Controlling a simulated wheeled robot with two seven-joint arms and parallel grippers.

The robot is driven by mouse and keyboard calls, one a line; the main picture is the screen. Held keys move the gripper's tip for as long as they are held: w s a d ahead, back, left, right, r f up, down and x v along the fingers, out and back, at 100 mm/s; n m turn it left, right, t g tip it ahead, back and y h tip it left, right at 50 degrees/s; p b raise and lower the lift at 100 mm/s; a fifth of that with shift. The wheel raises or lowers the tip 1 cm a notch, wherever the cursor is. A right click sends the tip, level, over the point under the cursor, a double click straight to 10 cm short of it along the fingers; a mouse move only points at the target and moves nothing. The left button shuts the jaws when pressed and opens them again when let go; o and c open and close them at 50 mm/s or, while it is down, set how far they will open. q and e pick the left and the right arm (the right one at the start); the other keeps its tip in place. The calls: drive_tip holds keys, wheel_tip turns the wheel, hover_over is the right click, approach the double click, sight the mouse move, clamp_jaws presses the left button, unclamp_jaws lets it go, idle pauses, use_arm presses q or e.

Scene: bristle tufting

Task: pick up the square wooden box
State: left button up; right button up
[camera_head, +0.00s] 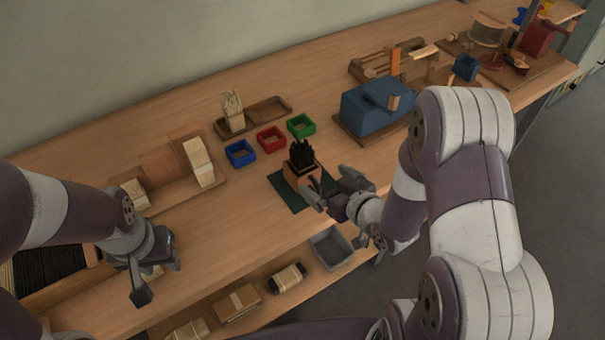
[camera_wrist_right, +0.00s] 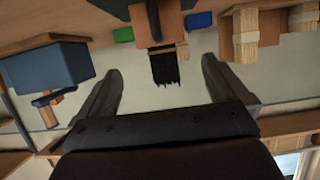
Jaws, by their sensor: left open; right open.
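A small square wooden box (camera_head: 301,180) with black bristles (camera_head: 301,155) standing up out of it is on a dark green mat near the table's front edge. In the right wrist view the box (camera_wrist_right: 140,28) and its bristles (camera_wrist_right: 165,68) appear upside down, beyond and between my right fingers. My right gripper (camera_head: 332,188) is open and empty, close to the right of the box and apart from it. My left gripper (camera_head: 158,278) is open and empty at the front left, far from the box. The box's lower right side is partly hidden by my right gripper.
Blue (camera_head: 240,153), red (camera_head: 271,139) and green (camera_head: 301,125) bins stand behind the mat (camera_head: 285,190). A large blue block (camera_head: 368,112) is to the right. Pale bundles (camera_head: 199,162) stand to the left. A grey bin (camera_head: 331,248) is below the front edge.

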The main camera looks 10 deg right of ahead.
sight(307, 170)
drive_tip(key=x, duration=0.9)
drive_tip(key=shift+s+a+f, duration=0.15)
drive_tip(key=shift+s, duration=0.1)
drive_tip(key=shift+c, duration=0.3)
drive_tip(key=c, duration=1)
